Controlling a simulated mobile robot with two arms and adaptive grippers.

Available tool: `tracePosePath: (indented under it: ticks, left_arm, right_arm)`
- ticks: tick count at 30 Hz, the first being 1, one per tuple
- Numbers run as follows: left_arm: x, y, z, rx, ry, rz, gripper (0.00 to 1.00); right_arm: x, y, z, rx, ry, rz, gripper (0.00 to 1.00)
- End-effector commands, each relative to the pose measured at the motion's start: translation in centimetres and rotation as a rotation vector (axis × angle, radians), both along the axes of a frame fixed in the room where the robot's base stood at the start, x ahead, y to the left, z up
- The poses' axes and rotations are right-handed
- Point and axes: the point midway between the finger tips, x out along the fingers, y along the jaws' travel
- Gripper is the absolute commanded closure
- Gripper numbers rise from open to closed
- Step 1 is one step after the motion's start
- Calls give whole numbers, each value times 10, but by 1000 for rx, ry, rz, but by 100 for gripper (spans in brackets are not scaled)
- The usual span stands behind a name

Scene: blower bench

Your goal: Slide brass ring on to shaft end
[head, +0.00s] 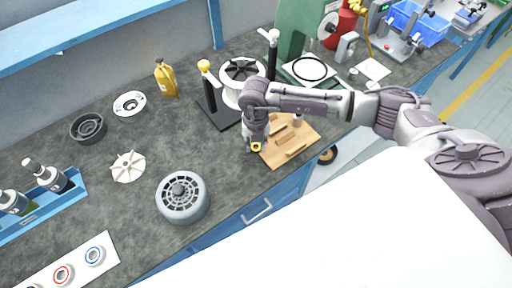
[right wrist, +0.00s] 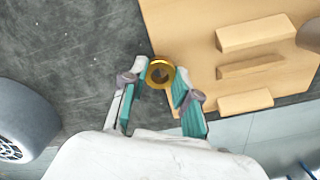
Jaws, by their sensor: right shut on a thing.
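My right gripper (head: 255,143) is shut on the brass ring (head: 256,147), just off the left edge of the wooden block tray. A grey round motor housing (head: 183,197) with a slotted top and a dark central hub stands on the bench, left of and nearer than the gripper. Its side shows at the left edge of the wrist view (right wrist: 22,120). I cannot make out a shaft end clearly. My left gripper is not in view.
The wooden tray (head: 272,156) with raised blocks lies beside the gripper. A white impeller (head: 128,167), a dark ring part (head: 88,128) and a yellow bottle (head: 166,78) stand to the left. A black stand (head: 209,88) is behind. Bench between gripper and housing is clear.

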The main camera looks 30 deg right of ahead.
Motion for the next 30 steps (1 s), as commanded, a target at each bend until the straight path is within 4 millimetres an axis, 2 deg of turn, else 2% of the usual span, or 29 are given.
tracePosePath:
  ticks: [18, 30]
  left_arm:
    - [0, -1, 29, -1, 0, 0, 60]
    - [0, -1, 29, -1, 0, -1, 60]
  right_arm:
    - [0, 0, 40, 1, -1, 0, 100]
    - [0, 0, 41, 1, -1, 0, 100]
